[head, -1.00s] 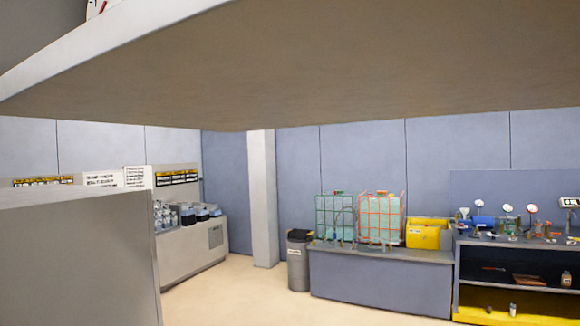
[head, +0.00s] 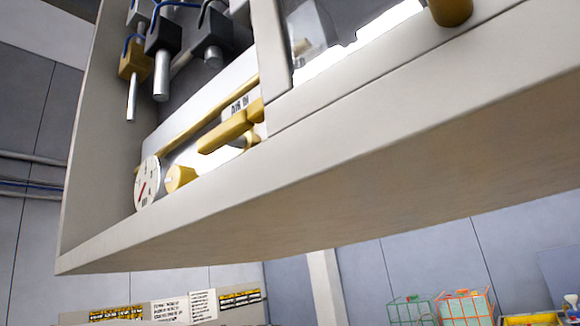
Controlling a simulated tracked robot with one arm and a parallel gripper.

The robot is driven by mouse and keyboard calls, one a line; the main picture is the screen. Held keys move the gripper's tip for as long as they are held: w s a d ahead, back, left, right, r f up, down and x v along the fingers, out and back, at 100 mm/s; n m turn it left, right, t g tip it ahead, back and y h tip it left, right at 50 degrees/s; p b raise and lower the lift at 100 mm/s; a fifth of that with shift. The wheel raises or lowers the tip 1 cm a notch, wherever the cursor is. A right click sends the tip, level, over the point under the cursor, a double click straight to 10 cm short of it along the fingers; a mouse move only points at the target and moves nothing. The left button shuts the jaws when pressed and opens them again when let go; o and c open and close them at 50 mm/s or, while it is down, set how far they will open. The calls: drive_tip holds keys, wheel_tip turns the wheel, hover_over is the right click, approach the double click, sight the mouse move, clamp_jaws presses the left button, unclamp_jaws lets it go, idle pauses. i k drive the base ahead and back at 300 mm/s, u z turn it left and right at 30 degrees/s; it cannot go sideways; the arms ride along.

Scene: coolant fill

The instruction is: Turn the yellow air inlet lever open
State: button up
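The yellow lever (head: 225,132) shows in the head view inside an open-fronted grey cabinet (head: 300,190), seen from below and at a tilt. Part of the lever's mount is hard to make out behind the cabinet's lower edge. My gripper is not in the picture.
Several valves with blue hoses (head: 163,40) hang at the cabinet's upper left. A brass knob (head: 450,10) is at the top right. The cabinet's bottom lip crosses the view below the lever. Far below stand green and orange cages (head: 465,306) and wall signs (head: 185,307).

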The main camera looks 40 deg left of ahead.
sight(230, 133)
drive_tip(key=z, duration=0.1)
drive_tip(key=k, duration=1)
drive_tip(key=u, duration=0.6)
drive_tip(key=i, duration=1)
